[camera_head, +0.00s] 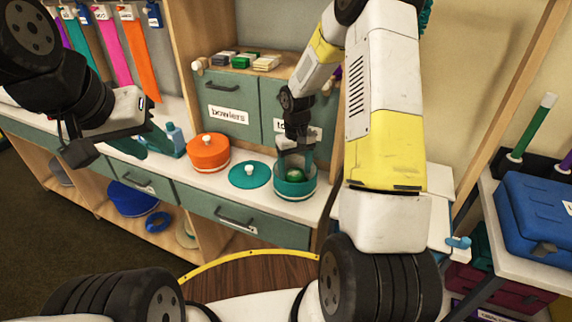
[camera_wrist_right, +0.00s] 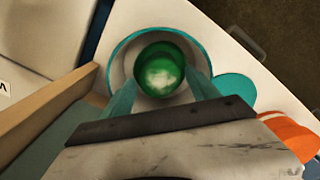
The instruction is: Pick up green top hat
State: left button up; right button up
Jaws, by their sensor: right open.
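The green top hat (camera_head: 295,174) sits inside an open teal round box (camera_head: 294,192) on the counter, and only its top shows in the head view. In the right wrist view the hat (camera_wrist_right: 162,75) is a glossy green round shape inside the pale interior of the box. My right gripper (camera_head: 295,160) points down into the box. Its two teal fingers are apart, one on each side of the hat; I cannot tell whether they touch it. My left gripper (camera_head: 143,146) is at the left, away from the hat, with its two teal fingers apart and nothing seen between them.
A flat teal lid (camera_head: 250,175) lies just left of the box. An orange lidded box (camera_head: 208,152) stands farther left. Green drawers (camera_head: 229,105), one labelled "bowlers", rise behind. A blue case (camera_head: 540,215) is at the right. The box wall surrounds the right fingers closely.

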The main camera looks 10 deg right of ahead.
jog(key=shift+f, duration=1.25)
jog(key=c, duration=1.1)
jog(key=shift+r, duration=0.2)
